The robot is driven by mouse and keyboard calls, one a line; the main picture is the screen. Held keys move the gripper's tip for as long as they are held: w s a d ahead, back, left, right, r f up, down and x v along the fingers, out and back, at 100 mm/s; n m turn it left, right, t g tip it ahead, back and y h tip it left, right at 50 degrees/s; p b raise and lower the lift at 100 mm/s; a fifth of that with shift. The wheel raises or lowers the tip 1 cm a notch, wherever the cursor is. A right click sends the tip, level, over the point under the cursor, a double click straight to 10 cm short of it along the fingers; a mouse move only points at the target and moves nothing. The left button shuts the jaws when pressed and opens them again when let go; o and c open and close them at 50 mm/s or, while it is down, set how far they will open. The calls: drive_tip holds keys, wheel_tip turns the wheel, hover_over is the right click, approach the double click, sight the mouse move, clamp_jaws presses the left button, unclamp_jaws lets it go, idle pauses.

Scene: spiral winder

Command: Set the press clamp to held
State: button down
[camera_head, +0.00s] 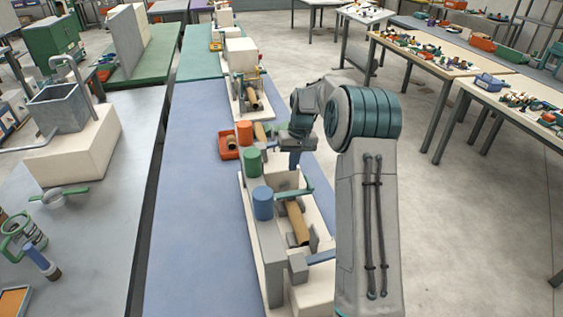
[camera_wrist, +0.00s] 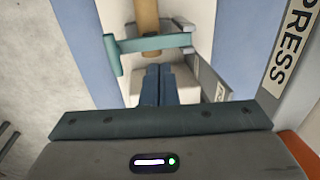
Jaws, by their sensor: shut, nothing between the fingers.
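A teal lever (camera_wrist: 152,44) with a crossbar at its left end lies across a brown tube (camera_wrist: 149,14) in the wrist view. A label reading PRESS (camera_wrist: 291,52) is on the grey housing at right; I take the teal lever as the press clamp, though its setting cannot be read. In the head view the teal lever (camera_head: 293,192) lies beside the blue cylinder (camera_head: 263,203), over the tube (camera_head: 298,224). My gripper (camera_wrist: 160,72) is shut and empty, its blue fingers just short of the lever in the picture; contact cannot be told. It also shows in the head view (camera_head: 294,163).
A green cylinder (camera_head: 252,163) and an orange cylinder (camera_head: 244,133) stand along the winder. A blue lever (camera_head: 321,257) is at its near end. A red tray (camera_head: 228,145) sits to the left. The blue tabletop (camera_head: 200,220) left of the winder is clear.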

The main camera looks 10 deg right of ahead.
sight(309, 183)
drive_tip(key=d+f+y+b, duration=0.1)
drive_tip(key=d+f+y, duration=0.1)
drive_tip(key=d, duration=0.1)
drive_tip(key=d+f+y+b, duration=0.1)
drive_tip(key=d+f+y, duration=0.1)
drive_tip(key=f+y, duration=0.1)
drive_tip(key=shift+d, duration=0.4)
drive_tip(key=shift+d+f+y+b, duration=0.4)
drive_tip(key=shift+f+y+b, duration=0.05)
drive_tip(key=shift+f+y, duration=0.1)
drive_tip(key=shift+d+f+b, duration=0.35)
drive_tip(key=shift+f, duration=0.2)
drive_tip(key=shift+s+f, duration=0.1)
drive_tip(key=shift+f, duration=0.05)
drive_tip(key=shift+d, duration=0.1)
